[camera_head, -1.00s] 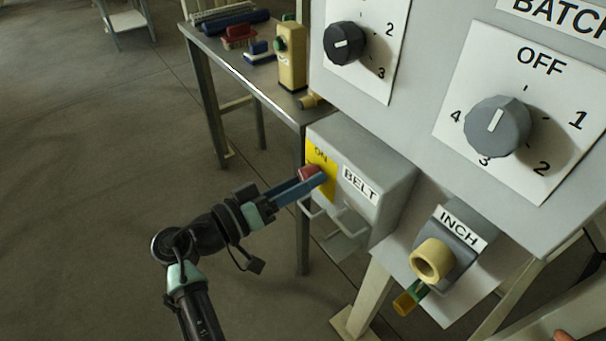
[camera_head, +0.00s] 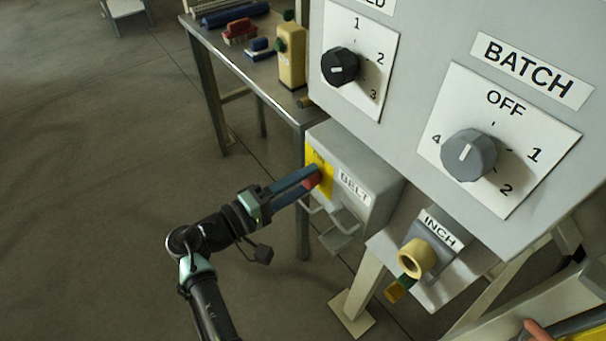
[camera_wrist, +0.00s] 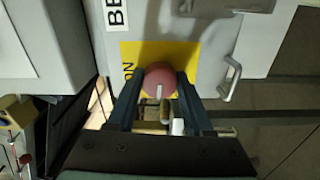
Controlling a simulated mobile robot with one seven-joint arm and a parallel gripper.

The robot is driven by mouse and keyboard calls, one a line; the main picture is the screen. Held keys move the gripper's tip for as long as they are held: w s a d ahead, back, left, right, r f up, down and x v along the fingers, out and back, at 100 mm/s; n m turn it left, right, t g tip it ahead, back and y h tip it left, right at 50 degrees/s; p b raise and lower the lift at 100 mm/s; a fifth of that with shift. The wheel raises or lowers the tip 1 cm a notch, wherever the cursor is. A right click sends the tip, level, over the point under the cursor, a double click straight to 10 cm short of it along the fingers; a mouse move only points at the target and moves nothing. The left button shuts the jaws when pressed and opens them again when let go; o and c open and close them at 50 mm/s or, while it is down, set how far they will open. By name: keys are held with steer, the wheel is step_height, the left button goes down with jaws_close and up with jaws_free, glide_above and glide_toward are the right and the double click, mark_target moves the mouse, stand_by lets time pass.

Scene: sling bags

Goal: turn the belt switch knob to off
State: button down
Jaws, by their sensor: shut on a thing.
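The belt switch is a grey box labelled BELT (camera_head: 368,170) with a yellow plate (camera_head: 323,170) on its side. Its red knob (camera_head: 313,181) sits on that plate. My gripper (camera_head: 308,178) reaches it from the left, its two blue fingers on either side of the knob. In the wrist view the red knob (camera_wrist: 160,78) is between the fingertips, closed on it. A short white mark on the knob runs nearly up and down in that picture. The ON lettering is at the knob's left; any OFF lettering is hidden or unreadable.
A bent grey handle (camera_wrist: 232,82) sticks out close to the knob. The panel above carries a BATCH dial (camera_head: 468,155) and another dial (camera_head: 341,67). The INCH switch (camera_head: 420,255) is at the lower right. A metal table (camera_head: 235,65) with brushes and a bottle stands behind.

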steer(key=shift+n, duration=0.5)
steer(key=shift+c, duration=1.5)
jaws_free()
steer(key=shift+a, duration=0.1)
steer(key=v, duration=1.3)
